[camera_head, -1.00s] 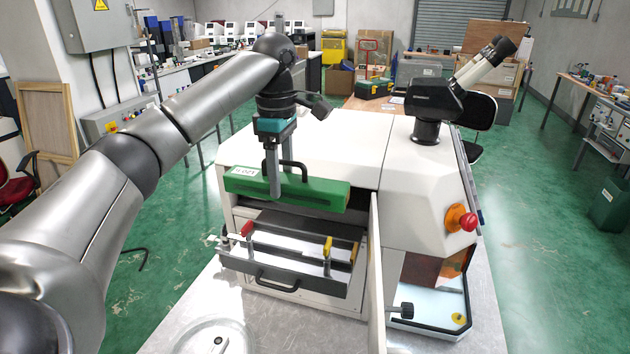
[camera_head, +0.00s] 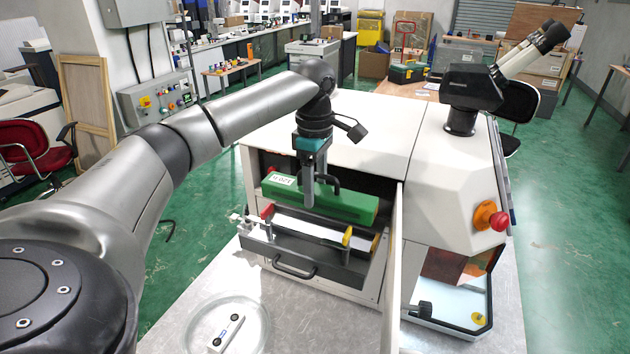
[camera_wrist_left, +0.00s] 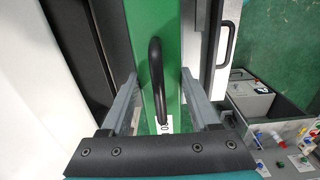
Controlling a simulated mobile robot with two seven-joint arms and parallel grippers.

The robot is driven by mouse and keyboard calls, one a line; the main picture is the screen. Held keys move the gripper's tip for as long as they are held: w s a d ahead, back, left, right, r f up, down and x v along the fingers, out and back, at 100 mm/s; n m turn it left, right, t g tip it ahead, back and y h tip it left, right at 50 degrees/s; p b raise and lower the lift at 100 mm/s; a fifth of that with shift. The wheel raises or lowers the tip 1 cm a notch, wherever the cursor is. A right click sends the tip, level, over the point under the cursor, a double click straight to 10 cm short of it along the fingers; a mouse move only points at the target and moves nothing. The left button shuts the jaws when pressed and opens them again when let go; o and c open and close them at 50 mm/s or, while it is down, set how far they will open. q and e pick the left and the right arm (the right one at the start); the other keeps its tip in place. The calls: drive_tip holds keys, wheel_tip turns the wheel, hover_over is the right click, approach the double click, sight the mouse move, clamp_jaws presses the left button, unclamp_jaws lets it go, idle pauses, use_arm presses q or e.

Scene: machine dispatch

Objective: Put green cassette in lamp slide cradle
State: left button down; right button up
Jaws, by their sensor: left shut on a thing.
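The green cassette (camera_head: 335,203) is a long green block with a white label and a black handle on top. My left gripper (camera_head: 309,200) is shut on it, with a finger down its near side. The cassette is held level, over the back part of the pulled-out slide cradle (camera_head: 300,243) of the white machine. Whether it touches the cradle I cannot tell. In the left wrist view the cassette (camera_wrist_left: 153,75) and its handle lie between the two fingers (camera_wrist_left: 158,85). My right gripper is not in view.
The cradle has a red clamp (camera_head: 267,211), a yellow clamp (camera_head: 347,236) and a black front handle (camera_head: 294,268). An open white door (camera_head: 392,275) stands at its right. A round clear dish (camera_head: 213,332) with a small white device lies on the bench in front.

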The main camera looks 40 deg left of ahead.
use_arm(q)
hover_over(316, 233)
drive_tip(key=shift+w+a+f, duration=0.1)
drive_tip(key=shift+a+f, duration=0.05)
drive_tip(key=shift+f, duration=1.05)
drive_tip(key=shift+w+a+f, duration=0.1)
drive_tip(key=shift+f, duration=1.05)
drive_tip(key=shift+f, duration=1.45)
idle(0.4)
drive_tip(key=shift+s+d+f, duration=0.1)
drive_tip(key=shift+s+f, duration=0.05)
drive_tip(key=shift+f, duration=0.2)
drive_tip(key=shift+c, duration=0.3)
unclamp_jaws()
drive_tip(key=shift+f, duration=0.15)
drive_tip(key=shift+d, duration=0.1)
drive_tip(key=r, duration=1.6)
drive_tip(key=shift+w+a+r, duration=0.1)
drive_tip(key=shift+w+a, duration=0.1)
drive_tip(key=shift+a, duration=0.1)
